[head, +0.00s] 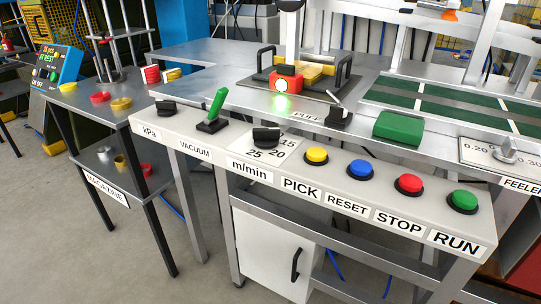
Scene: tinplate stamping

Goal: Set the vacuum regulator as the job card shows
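A black rotary knob (166,108) sits at the left end of the sloped control panel, above a "kPa" label (149,134). The dial marks around it are too small to read. To its right a green-handled lever (215,108) on a black base stands tilted to the right, above a "VACUUM" label (195,152). Another black knob (265,136) has a scale with 15, 20 and 25 above an "m/min" label (250,171). I cannot make out a job card. Neither of my grippers is in view.
Yellow, blue, red and green buttons (462,201) line the panel's right half. Behind it are a lit red unit (283,85), a green block (398,128) and a green belt (440,103). A magazine stand (70,100) with several small tins is at left. Floor in front is clear.

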